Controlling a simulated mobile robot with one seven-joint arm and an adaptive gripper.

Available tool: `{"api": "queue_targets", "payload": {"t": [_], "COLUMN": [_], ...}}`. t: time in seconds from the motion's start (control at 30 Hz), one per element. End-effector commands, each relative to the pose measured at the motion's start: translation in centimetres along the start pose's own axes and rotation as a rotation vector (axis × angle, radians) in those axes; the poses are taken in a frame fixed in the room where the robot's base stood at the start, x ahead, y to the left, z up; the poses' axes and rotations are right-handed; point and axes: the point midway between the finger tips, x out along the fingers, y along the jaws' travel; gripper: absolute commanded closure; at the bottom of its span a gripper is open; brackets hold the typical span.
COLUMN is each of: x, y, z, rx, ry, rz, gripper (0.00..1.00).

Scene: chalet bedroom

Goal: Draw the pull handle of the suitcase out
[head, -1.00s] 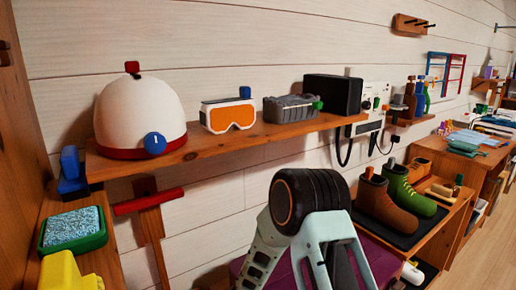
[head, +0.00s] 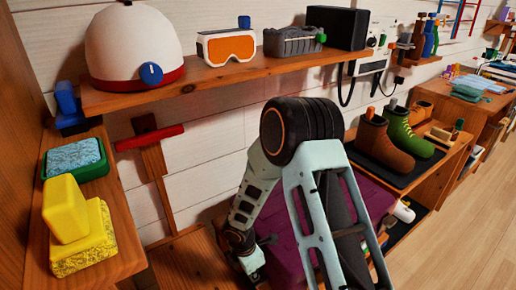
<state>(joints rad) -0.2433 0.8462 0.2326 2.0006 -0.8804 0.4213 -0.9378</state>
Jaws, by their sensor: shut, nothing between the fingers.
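The suitcase appears to be the purple case (head: 285,238), low behind and below my arm. My arm hides much of it, and I cannot make out its pull handle. My gripper (head: 252,264) is at the low end of my arm, beside the left side of the purple case. It is small and partly hidden there; it is shut and holds nothing. I cannot tell whether it touches the case.
Above, a wall shelf (head: 205,82) holds a white helmet (head: 132,45), orange goggles (head: 228,46), a grey box (head: 291,41) and a black box (head: 337,27). Boots (head: 372,141) stand on a rack at right. A yellow block (head: 66,207) and sponge tray (head: 74,158) sit at left.

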Motion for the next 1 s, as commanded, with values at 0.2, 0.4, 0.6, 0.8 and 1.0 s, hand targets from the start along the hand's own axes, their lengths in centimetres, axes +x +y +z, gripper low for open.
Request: {"api": "queue_targets", "payload": {"t": [0.2,0.4,0.6,0.8,1.0], "x": [-0.1,-0.2,-0.5,-2.5,-4.9], "y": [0.0,0.1,0.1,0.1,0.0], "z": [-1.0,-1.8,-2.0,-1.7,-1.3], "rx": [-0.003,-0.001,0.000,0.000,-0.001], "ry": [0.001,0.002,0.002,0.001,0.000], "rz": [0.001,0.001,0.001,0.001,0.000], "gripper": [1.00,1.00,1.00,1.00,1.00]}}
